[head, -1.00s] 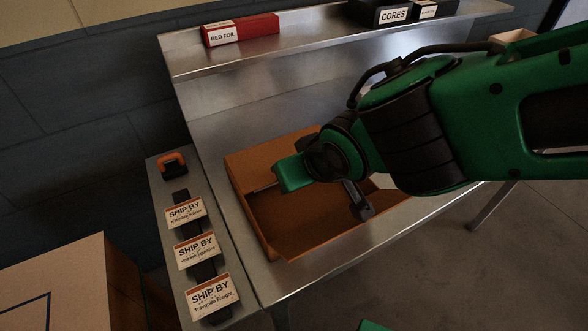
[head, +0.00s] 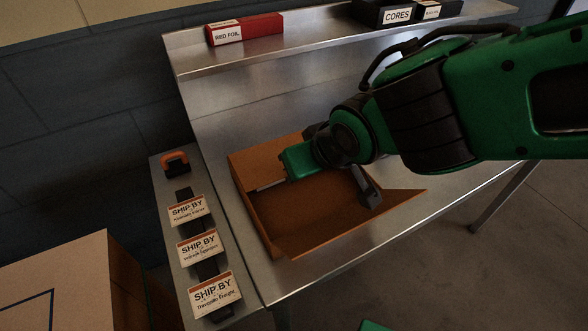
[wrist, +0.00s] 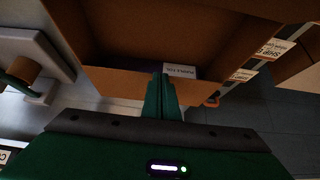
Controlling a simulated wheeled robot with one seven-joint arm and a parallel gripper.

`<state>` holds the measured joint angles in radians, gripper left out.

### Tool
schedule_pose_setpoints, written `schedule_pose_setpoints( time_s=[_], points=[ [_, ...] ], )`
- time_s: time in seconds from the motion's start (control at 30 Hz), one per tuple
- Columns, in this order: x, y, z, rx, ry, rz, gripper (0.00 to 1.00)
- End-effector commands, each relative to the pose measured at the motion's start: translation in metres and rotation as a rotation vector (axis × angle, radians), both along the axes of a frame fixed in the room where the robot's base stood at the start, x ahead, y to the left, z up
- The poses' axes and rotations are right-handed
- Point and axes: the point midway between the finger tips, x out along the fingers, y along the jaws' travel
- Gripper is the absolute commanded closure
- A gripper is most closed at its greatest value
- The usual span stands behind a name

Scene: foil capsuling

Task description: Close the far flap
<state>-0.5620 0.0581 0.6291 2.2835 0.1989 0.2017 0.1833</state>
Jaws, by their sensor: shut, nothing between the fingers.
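The open cardboard box (head: 300,242) sits on the steel table. Its far flap (head: 250,160) stands up along the back edge in the head view; in the wrist view a brown panel, apparently this flap (wrist: 112,83), crosses below the box opening. My gripper (head: 290,162) is shut and empty, at the inner side of the far flap near its middle. Its green fingers also show in the wrist view (wrist: 161,80), overlapping the panel; I cannot tell if they touch it. A pale card (wrist: 181,72) shows beside them. My arm hides the box's back right corner.
A right flap (head: 398,198) sticks outward over the table. A shelf (head: 300,58) behind carries a red foil box (head: 245,30) and a dark cores box (head: 385,13). A side ledge on the left holds several ship-by cards (head: 203,246) and an orange-handled tool (head: 175,160).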

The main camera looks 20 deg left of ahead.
Motion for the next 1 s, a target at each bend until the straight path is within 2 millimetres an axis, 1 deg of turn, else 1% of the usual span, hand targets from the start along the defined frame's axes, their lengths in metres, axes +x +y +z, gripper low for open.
schedule_pose_setpoints(
  time_s=[0.03, 0.13, 0.4, 0.5, 0.63, 0.87, 0.93, 1.0],
  points=[
    [-0.005, -0.005, 0.009, 0.001, -0.008, -0.003, 1.00],
    [-0.018, -0.013, 0.024, -0.001, -0.017, -0.003, 1.00],
    [-0.039, -0.033, 0.054, -0.008, -0.024, -0.006, 1.00],
    [-0.044, -0.038, 0.063, -0.009, -0.024, -0.007, 1.00],
    [-0.049, -0.044, 0.071, -0.012, -0.024, -0.008, 1.00],
    [-0.053, -0.047, 0.075, -0.014, -0.022, -0.006, 1.00],
    [-0.051, -0.048, 0.075, -0.016, -0.023, -0.010, 1.00],
    [-0.045, -0.054, 0.074, -0.021, -0.021, -0.027, 1.00]
  ],
)
